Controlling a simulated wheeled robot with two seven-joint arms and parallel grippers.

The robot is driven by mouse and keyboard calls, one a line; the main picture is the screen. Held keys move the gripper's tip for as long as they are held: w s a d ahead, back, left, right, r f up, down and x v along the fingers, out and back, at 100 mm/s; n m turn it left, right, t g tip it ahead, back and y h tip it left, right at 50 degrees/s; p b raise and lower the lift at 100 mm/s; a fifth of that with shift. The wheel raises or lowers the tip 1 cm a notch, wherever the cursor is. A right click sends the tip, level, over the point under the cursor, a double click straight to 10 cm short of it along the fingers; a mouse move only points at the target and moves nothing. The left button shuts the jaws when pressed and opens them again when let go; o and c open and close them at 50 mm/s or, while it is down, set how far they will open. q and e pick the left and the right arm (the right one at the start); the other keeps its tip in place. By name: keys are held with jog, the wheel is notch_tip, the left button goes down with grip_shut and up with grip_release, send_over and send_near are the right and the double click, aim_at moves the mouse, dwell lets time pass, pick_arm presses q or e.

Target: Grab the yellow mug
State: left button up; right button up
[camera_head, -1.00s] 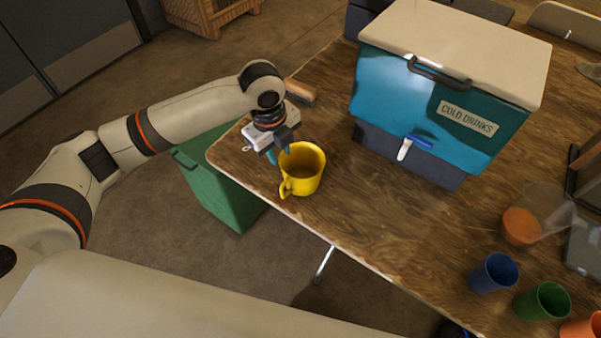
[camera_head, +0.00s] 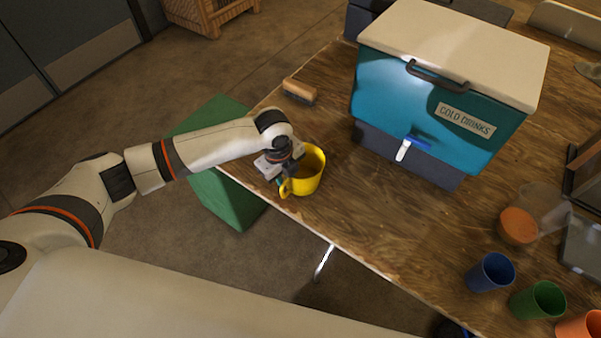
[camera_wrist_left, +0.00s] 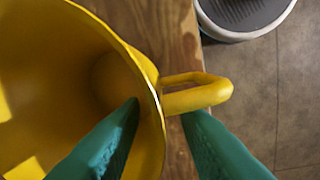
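The yellow mug (camera_head: 310,182) stands upright near the table's left front edge, its handle toward the edge. In the left wrist view the mug (camera_wrist_left: 60,60) fills the left side. My left gripper (camera_head: 284,178) is over the mug's near-left rim. The wrist view shows its teal fingers (camera_wrist_left: 163,112) apart, one on the inner side of the mug wall and one outside beside the handle. The fingers look apart from each other with the wall between them; whether they touch it is unclear. My right gripper is not in view.
A teal cold drinks cooler (camera_head: 430,105) with a blue-handled tap stands right of the mug. A brush (camera_head: 299,92) lies behind it. Blue (camera_head: 491,272), green (camera_head: 538,300) and orange cups stand at the right front.

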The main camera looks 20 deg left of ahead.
pick_arm(q)
grip_shut()
jog(key=shift+r, duration=0.15)
